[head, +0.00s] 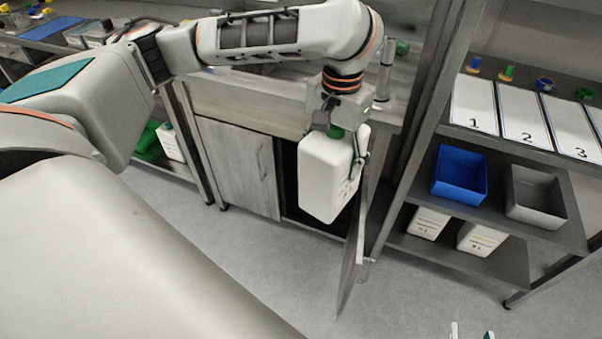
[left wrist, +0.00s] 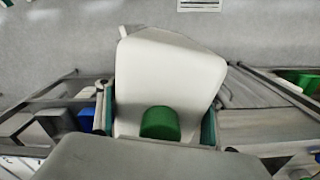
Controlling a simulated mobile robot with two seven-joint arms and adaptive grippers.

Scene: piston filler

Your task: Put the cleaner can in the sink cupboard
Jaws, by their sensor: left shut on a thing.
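The cleaner can (head: 326,180) is a white canister with a green cap. It hangs upright in my left gripper (head: 342,138), in front of the sink cupboard's opening. In the left wrist view the can (left wrist: 170,75) sits between the two teal-padded fingers, its green cap towards the camera. The sink cupboard (head: 238,165) has its left door shut. Its right door (head: 354,240) stands open towards me, just right of the can. The dark interior is partly hidden behind the can. My right gripper (head: 471,333) shows only two fingertips, apart and empty, at the bottom edge.
A shelf rack (head: 527,235) on the right holds a blue bin (head: 460,174), a grey bin (head: 535,195), numbered cards and white canisters (head: 482,239) below. A worktop (head: 250,103) lies over the cupboard. Grey floor in front is clear.

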